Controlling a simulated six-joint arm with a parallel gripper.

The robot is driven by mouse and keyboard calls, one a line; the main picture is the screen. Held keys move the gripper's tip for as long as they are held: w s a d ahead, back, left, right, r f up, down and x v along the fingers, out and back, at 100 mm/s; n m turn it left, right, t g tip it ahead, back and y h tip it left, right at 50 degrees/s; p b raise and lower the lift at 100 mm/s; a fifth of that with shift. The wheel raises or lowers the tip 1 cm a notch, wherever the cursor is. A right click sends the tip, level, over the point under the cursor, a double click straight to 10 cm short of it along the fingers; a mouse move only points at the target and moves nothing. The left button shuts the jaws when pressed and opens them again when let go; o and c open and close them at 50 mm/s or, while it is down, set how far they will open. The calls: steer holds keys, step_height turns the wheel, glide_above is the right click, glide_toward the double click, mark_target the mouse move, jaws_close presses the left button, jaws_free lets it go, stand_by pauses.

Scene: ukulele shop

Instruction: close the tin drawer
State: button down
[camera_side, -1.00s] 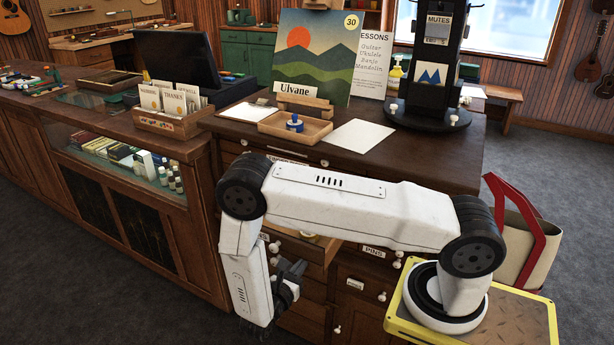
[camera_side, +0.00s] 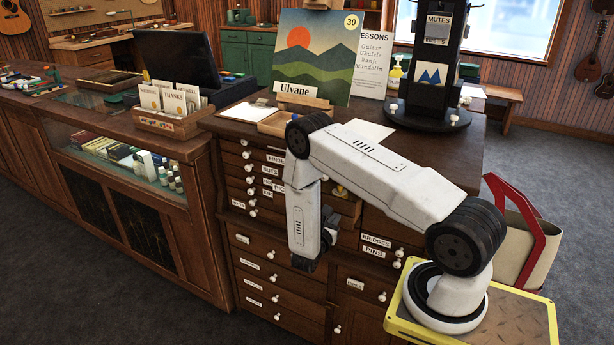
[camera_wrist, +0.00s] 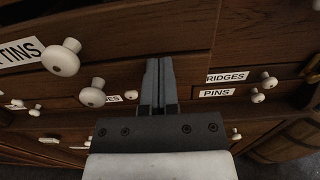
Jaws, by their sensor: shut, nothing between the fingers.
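The tin drawer (camera_wrist: 130,35), a wooden front with a "TINS" label and a white knob, fills the upper wrist view. In the side view an open drawer (camera_side: 347,207) with a yellowish item inside shows behind my arm, its front mostly hidden. My gripper (camera_wrist: 158,62) is shut and empty, its fingertips at the lower part of the tin drawer's front. Whether they touch it I cannot tell.
Other drawers, such as "PINS" (camera_wrist: 217,93), have protruding white knobs. The cabinet top (camera_side: 425,150) holds a wooden tray, papers, a picture and a dark stand. A glass display counter (camera_side: 120,165) stands at left. Grey floor lies in front.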

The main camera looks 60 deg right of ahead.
steer(key=d, duration=0.8)
steer(key=shift+d, duration=0.15)
steer(key=a, duration=1.4)
steer(key=shift+a, duration=0.35)
